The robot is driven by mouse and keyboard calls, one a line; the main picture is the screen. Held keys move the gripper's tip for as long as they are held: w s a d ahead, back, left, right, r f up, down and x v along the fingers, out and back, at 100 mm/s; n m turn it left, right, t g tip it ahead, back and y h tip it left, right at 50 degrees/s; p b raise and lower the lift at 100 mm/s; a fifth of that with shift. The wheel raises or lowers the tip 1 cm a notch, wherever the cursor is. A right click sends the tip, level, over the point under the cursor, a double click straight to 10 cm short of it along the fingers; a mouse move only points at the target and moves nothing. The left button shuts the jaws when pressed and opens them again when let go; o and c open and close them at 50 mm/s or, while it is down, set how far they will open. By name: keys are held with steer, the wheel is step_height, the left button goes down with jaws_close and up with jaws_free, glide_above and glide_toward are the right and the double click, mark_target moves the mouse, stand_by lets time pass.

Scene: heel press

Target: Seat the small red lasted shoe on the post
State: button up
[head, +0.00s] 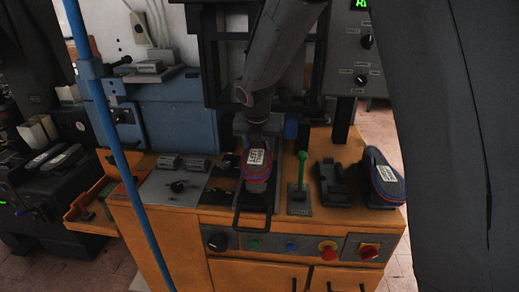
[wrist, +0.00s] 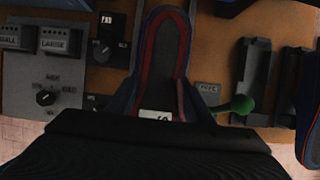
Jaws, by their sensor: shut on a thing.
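A small dark shoe (head: 257,171) with red and blue edging and a white label is above the middle of the orange machine bench in the head view. In the wrist view the shoe (wrist: 164,50) points away from me, sole side showing, with its label partly cut off by my wrist. My gripper (wrist: 162,98) is shut on the shoe, a finger on each side. The post is not clearly visible; the shoe and my arm cover that spot, so I cannot tell whether they touch.
A green-knobbed lever (head: 302,168) stands close right of the shoe. An empty black stand (head: 333,186) is further right, then a second labelled shoe (head: 384,177). Size buttons (head: 184,163) are on the left. Knobs and buttons (head: 290,246) line the front.

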steer(key=shift+f, duration=0.1)
steer(key=o, duration=1.4)
steer(key=shift+c, duration=0.2)
steer(key=shift+b+v, duration=0.6)
steer(key=shift+v, duration=3.3)
